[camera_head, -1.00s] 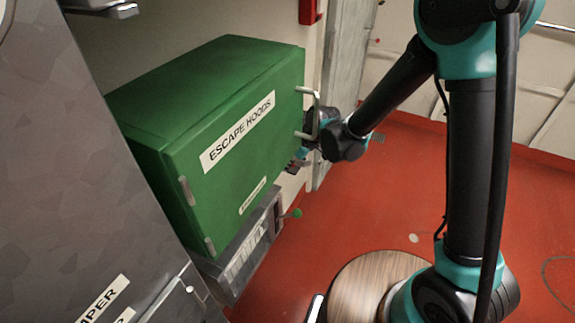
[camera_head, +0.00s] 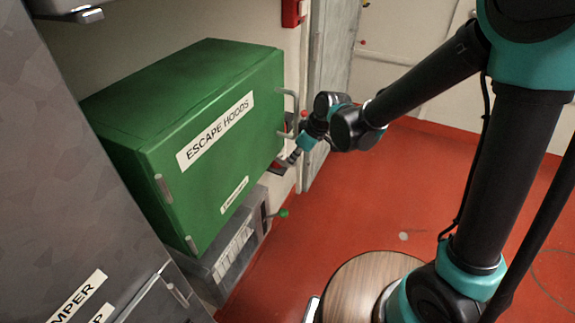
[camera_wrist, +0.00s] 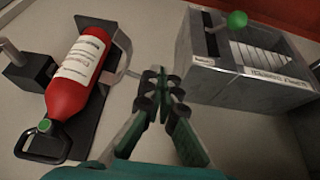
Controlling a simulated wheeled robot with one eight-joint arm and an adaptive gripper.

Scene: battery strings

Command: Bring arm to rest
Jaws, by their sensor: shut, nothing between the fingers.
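My arm reaches from the right side of the head view to beside the green escape hoods cabinet (camera_head: 195,150), which is shut and has a metal handle (camera_head: 290,112) on its front. My gripper (camera_head: 292,157) is near that cabinet's lower right edge and partly hidden there. In the wrist view my gripper (camera_wrist: 158,75) shows its two fingers shut together with nothing between them. It points at the pale wall, between a red cylinder (camera_wrist: 78,75) and a grey metal box (camera_wrist: 250,70).
The grey box (camera_head: 225,255) with a green-knobbed lever (camera_head: 283,213) sits below the cabinet. A grey metal panel (camera_head: 75,200) stands at the left. A round wooden top (camera_head: 365,285) stands in front. The red floor (camera_head: 340,215) is open at the right.

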